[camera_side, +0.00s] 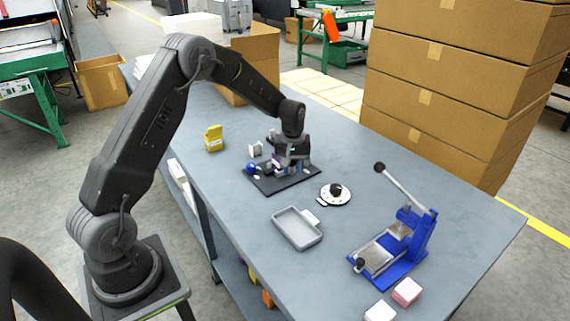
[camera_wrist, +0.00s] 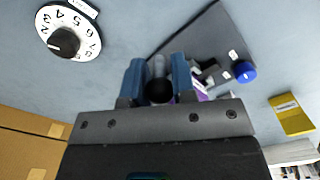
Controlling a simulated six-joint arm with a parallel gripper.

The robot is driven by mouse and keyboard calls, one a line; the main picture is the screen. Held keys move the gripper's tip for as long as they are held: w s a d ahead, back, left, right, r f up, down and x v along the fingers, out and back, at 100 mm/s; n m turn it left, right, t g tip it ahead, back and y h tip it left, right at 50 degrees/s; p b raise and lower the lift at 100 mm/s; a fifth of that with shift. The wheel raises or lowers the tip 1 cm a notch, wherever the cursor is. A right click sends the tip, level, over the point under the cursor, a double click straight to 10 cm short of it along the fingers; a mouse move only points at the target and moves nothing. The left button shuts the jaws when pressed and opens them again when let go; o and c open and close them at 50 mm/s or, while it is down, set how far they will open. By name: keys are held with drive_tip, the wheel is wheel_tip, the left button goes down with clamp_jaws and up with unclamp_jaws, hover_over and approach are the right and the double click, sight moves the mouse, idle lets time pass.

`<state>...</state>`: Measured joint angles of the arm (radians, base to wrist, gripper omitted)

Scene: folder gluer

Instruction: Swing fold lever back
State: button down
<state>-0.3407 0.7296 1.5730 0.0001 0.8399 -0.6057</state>
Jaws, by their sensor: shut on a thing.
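The dark base plate of the fold fixture (camera_side: 292,184) lies on the table under my gripper (camera_side: 290,166). It also shows in the wrist view (camera_wrist: 216,38), with a blue knob (camera_wrist: 245,72) and a purple part (camera_wrist: 201,92). In the wrist view my gripper (camera_wrist: 158,82) has its two blue fingers on either side of a dark round knob (camera_wrist: 160,92) on a grey stem, which looks like the fold lever. The fingers are shut on it. In the side view the gripper hides the lever and much of the fixture.
A numbered dial (camera_side: 336,194) and a grey tray (camera_side: 297,229) sit to the right and front. A blue hand press (camera_side: 417,238) with its own lever stands further right. A yellow box (camera_side: 213,138) is left of the fixture. Stacked cartons (camera_side: 450,85) rise behind the table.

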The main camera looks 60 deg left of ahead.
drive_tip(key=shift+w+d+n, duration=0.25)
drive_tip(key=shift+n, duration=0.05)
drive_tip(key=c, duration=0.9)
unclamp_jaws()
drive_tip(key=shift+c, duration=0.2)
drive_tip(key=shift+r, duration=0.1)
wheel_tip(320, 180, up, 14)
drive_tip(key=shift+d, duration=0.1)
